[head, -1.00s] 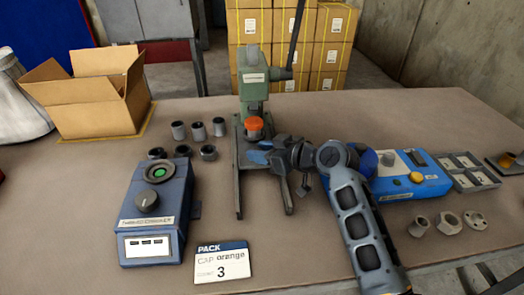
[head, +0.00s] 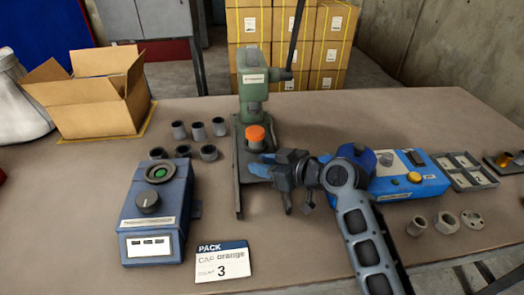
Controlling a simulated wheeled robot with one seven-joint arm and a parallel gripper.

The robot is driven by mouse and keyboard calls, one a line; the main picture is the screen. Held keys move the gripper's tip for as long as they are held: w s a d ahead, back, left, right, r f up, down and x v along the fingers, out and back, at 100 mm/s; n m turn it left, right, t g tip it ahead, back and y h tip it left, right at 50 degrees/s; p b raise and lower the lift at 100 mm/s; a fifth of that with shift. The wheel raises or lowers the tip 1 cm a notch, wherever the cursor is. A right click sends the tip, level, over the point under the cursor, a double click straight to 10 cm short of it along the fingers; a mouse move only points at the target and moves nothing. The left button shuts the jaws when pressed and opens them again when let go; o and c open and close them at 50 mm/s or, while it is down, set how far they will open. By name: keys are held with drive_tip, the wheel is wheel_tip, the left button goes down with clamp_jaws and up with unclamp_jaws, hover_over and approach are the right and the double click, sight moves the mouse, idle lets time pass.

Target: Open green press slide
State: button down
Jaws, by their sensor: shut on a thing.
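The green press (head: 254,85) stands upright on the table behind my gripper, with its dark lever rising at the right. An orange cap (head: 255,133) on a grey part sits on the press slide (head: 255,147), under the press head and toward its front. My gripper (head: 262,165) reaches in from the right, just in front of the orange cap. It is shut on the front of the slide; the fingers hide the exact place of contact. Two dark base rails run forward from the press; my gripper hides much of the right one.
A blue-grey device with a dial (head: 148,202) stands left, with several grey cylinders (head: 198,130) behind it. A white sign (head: 222,262) lies in front. A bright blue box (head: 400,178) and a grey tray (head: 464,168) are at right. An open carton (head: 95,100) stands back left.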

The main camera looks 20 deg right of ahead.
drive_tip(key=s, duration=0.2)
drive_tip(key=s+a, duration=0.1)
drive_tip(key=s, duration=0.1)
drive_tip(key=s+a, duration=0.1)
drive_tip(key=s, duration=0.2)
drive_tip(key=shift+a+p, duration=0.15)
drive_tip(key=shift+p, duration=0.15)
drive_tip(key=c, duration=0.9)
unclamp_jaws()
drive_tip(key=shift+o, duration=0.2)
drive_tip(key=v, duration=0.7)
drive_tip(key=shift+s+r, duration=0.15)
drive_tip(key=shift+s, duration=0.2)
